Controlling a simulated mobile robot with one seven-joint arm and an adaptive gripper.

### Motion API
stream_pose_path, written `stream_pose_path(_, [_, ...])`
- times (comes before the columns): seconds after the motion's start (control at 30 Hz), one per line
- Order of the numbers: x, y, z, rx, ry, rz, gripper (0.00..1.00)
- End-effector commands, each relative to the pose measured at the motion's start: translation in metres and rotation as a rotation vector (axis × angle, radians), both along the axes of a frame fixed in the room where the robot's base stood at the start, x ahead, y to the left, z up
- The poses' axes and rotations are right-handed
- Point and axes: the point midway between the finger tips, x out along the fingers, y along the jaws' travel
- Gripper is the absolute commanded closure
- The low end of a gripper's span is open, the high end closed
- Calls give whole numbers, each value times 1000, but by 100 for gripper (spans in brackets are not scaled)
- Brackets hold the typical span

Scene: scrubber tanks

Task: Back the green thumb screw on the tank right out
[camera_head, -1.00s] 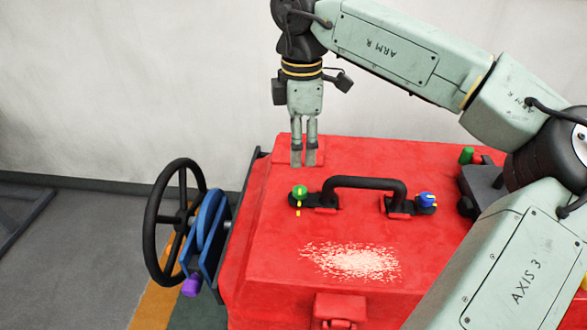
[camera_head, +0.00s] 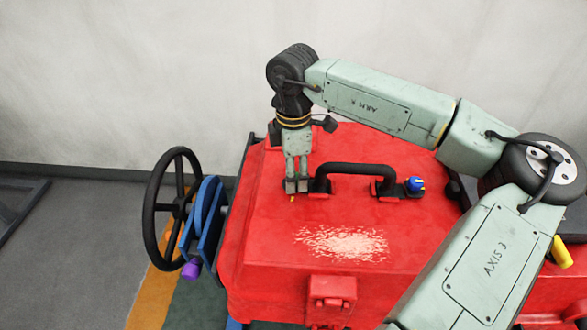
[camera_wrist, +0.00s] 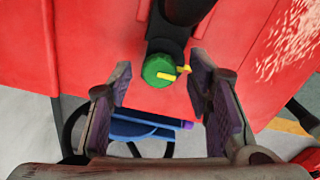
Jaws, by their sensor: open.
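The green thumb screw (camera_wrist: 157,70) shows in the wrist view as a round green head with a yellow pointer, set in a black bracket on the red tank (camera_head: 270,225). It sits between and beyond the fingertips of my gripper (camera_wrist: 160,92), with a gap on each side. My gripper is open and empty. In the head view my gripper (camera_head: 297,186) points down over the left end of the black handle and hides the green head. Only a bit of yellow (camera_head: 292,198) shows below the fingers there.
The black handle (camera_head: 350,170) arches to the right of my gripper, with a blue screw (camera_head: 414,185) at its far end. A black handwheel (camera_head: 160,210), blue plates (camera_head: 207,215) and a purple knob (camera_head: 191,269) stand off the tank's left side.

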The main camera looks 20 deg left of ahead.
Motion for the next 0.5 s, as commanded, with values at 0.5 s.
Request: stream_pose_path(0.5, [0,0,0,0,0,0,81])
